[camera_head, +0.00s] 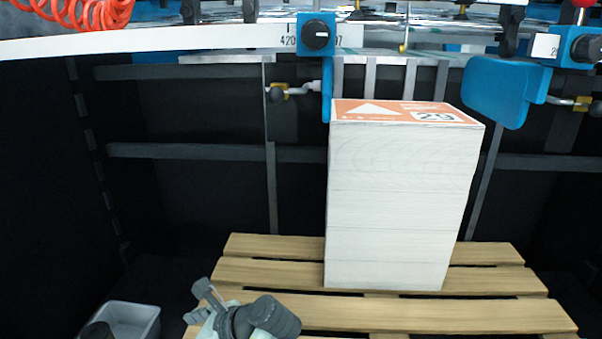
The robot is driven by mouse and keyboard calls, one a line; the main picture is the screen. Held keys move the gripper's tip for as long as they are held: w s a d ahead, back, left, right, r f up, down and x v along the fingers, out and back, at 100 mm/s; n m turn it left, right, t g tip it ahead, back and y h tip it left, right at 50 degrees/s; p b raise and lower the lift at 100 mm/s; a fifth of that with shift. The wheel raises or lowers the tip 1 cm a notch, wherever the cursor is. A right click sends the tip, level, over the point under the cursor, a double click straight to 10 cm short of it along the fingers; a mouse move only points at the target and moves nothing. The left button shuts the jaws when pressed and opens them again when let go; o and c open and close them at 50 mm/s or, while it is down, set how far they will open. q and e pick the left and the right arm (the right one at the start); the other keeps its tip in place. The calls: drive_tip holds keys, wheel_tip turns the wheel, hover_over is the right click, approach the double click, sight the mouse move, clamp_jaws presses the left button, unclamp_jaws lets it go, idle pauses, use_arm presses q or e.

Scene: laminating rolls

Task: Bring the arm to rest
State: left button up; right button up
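My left gripper (207,296) shows at the bottom of the head view, left of the middle, in front of the pallet's near slats. Its fingers point up and to the left, and a dark rounded part of my arm sits beside it. Nothing shows in the fingers, but how far apart they are cannot be made out. My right gripper is out of view. A tall white stack (395,205) with an orange label sheet marked 29 on top stands upright on the wooden pallet (490,312), to the right of the gripper and apart from it.
A white rail (180,42) with dark knobs runs across the top. Blue guards (497,92) hang near the stack's top. A grey bin (140,316) is at lower left. An orange coiled hose (85,12) is at upper left. The pallet's left part is bare.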

use_arm(q)
drive_tip(key=s+a+r+y, duration=0.1)
drive_tip(key=a+r+y, duration=0.3)
drive_tip(key=a, duration=0.9)
drive_tip(key=s+a+r+y, duration=0.1)
drive_tip(key=a+r+y, duration=0.3)
drive_tip(key=a, duration=0.8)
drive_tip(key=s+d+f+n+h, duration=0.1)
drive_tip(key=s+f+n+h, duration=0.15)
drive_tip(key=f, duration=0.35)
drive_tip(key=s+d+f+n+t+h, duration=0.1)
drive_tip(key=s+f+n+h, duration=0.1)
drive_tip(key=f+n+h, duration=0.3)
drive_tip(key=s+d+f+n+h, duration=0.1)
drive_tip(key=s+f+n+h, duration=0.2)
drive_tip(key=f, duration=0.4)
drive_tip(key=s+d+f+n+h, duration=0.3)
drive_tip(key=d+f+n, duration=0.1)
drive_tip(key=d, duration=0.4)
drive_tip(key=s+d+f+n+g+h+p, duration=0.1)
drive_tip(key=s+d+f+n+h, duration=0.2)
drive_tip(key=d, duration=0.6)
wheel_tip(320, 180, down, 4)
drive_tip(key=shift+s+d+r+n+h, duration=0.1)
drive_tip(key=shift+s+d+n+h, duration=0.3)
drive_tip(key=shift+n, duration=0.65)
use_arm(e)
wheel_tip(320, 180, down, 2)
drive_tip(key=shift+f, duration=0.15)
